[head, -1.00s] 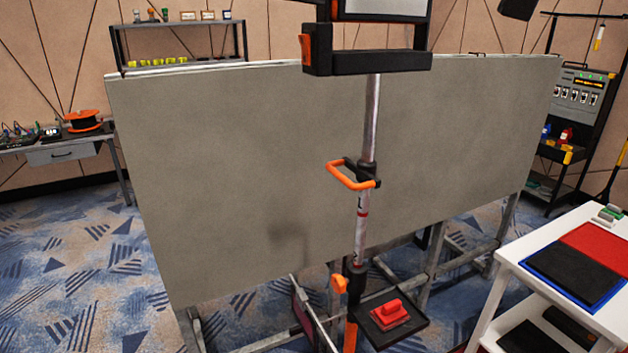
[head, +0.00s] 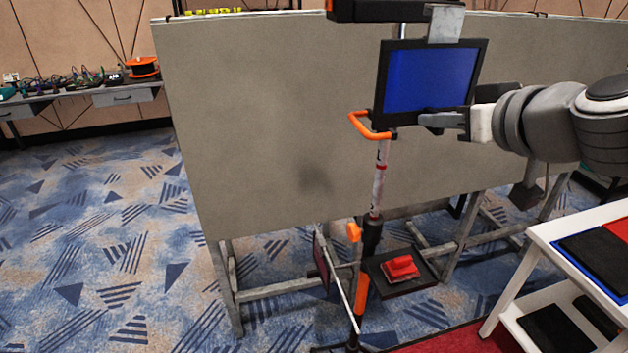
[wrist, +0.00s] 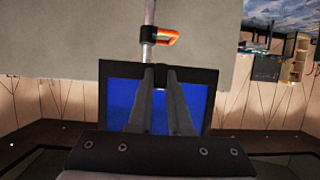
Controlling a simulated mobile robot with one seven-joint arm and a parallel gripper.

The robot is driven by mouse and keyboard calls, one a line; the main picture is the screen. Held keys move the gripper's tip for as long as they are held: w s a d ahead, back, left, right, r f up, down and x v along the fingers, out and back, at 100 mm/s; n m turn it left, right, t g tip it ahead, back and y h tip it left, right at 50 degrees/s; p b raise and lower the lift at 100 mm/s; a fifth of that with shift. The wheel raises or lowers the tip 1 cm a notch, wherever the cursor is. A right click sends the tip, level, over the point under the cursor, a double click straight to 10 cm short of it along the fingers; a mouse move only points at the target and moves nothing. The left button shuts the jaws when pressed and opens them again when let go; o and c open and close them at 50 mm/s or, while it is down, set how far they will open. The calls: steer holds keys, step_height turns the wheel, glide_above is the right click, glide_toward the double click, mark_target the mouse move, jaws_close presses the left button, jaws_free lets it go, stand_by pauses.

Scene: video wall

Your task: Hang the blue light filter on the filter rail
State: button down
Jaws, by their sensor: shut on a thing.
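The blue light filter (head: 430,78) is a blue pane in a black frame with a grey tab (head: 445,24) at its top. It is upright, slightly tilted in the head view, in front of the stand's pole. My gripper (head: 428,118) is shut on its lower edge from the right. In the wrist view the filter (wrist: 115,98) lies behind my two fingers (wrist: 160,75). The black bar (head: 375,10) at the top of the stand may be the filter rail. The tab overlaps its right end in the picture; I cannot tell whether they touch.
An orange handle (head: 366,124) sits on the pole just left of the filter. A large grey panel (head: 260,130) stands behind. A white cart (head: 560,232) is at the lower right. A small black tray (head: 425,284) with a red block is low on the stand.

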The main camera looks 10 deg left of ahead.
steer(key=w+d+f+m+h, duration=0.2)
steer(key=f+m+h, duration=0.1)
steer(key=f, duration=0.6)
steer(key=w+d+f+m+t+h, duration=0.1)
steer(key=w+d+f+m+h, duration=0.2)
steer(key=f, duration=0.5)
steer(key=w+d+f+m+h, duration=0.2)
steer(key=d+f+m+h, duration=0.1)
steer(key=f, duration=0.6)
steer(key=shift+w+f+m+h, duration=0.15)
steer(key=shift+f+m+h, duration=0.15)
steer(key=shift+h, duration=0.5)
steer(key=shift+r, duration=0.1)
